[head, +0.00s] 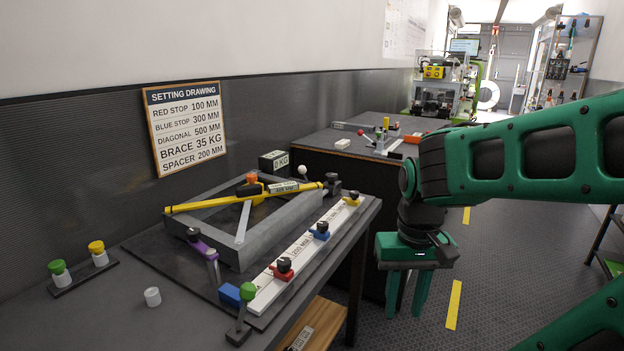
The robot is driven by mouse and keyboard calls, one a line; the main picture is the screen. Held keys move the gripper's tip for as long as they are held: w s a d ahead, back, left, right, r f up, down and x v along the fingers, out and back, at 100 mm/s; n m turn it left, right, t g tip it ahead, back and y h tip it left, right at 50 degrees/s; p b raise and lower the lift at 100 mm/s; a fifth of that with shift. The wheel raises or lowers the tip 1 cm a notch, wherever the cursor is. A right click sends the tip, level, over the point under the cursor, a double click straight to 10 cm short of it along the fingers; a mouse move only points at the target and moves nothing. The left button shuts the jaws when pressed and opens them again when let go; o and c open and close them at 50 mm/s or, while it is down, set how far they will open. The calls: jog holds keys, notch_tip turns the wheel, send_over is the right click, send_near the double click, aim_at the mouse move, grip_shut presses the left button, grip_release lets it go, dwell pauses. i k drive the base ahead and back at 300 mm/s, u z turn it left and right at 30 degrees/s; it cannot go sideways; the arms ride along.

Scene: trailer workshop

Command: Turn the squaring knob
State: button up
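No knob is visibly labelled as the squaring knob, so I cannot tell which it is. Around the grey frame (262,232) on the left bench are a black knob (332,181) at the far right corner, an orange knob (251,178) at the back and a purple-topped lever (207,247) at the near left. A green knob (247,290) stands at the bench's front edge. A yellow bar (215,200) lies across the frame. My gripper (405,305) points down, open and empty, right of the bench over the floor, apart from all these.
A white rail (303,258) with red, blue and yellow stops runs along the bench's right side. A 0 KG box (274,161) stands behind the frame. A white cup (152,296) and green and yellow pegs sit left. A second bench (330,141) stands beyond. The aisle is clear.

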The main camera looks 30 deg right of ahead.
aim_at(330, 177)
jog(key=u, duration=2.2)
jog(key=k, duration=1.3)
jog(key=z, duration=1.95)
jog(key=i, duration=1)
